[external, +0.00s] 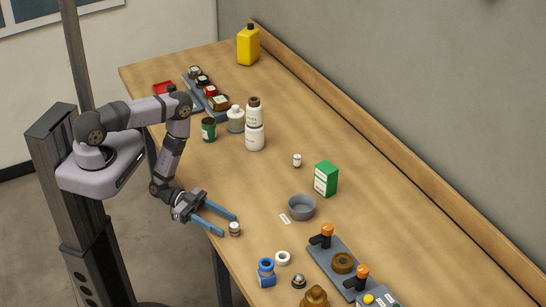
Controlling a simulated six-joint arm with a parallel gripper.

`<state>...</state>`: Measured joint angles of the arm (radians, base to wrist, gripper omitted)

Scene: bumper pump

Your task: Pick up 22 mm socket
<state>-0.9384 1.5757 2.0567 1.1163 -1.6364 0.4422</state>
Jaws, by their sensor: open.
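My gripper (229,226) reaches over the near edge of the table with its two blue fingers spread open. A small metallic cylinder with a pale band (235,229), which looks like the socket, stands upright at the fingertips. It is close to the lower finger, and I cannot tell whether it is between the fingers or touching one. Its size marking is too small to read. A small dark and silver piece (299,281) sits further right along the table, and I cannot tell exactly what it is.
A grey round bowl (302,208), a green box (326,179) and a small white bottle (297,160) stand beyond the gripper. White bottles (255,137) stand behind. The middle of the table is mostly clear.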

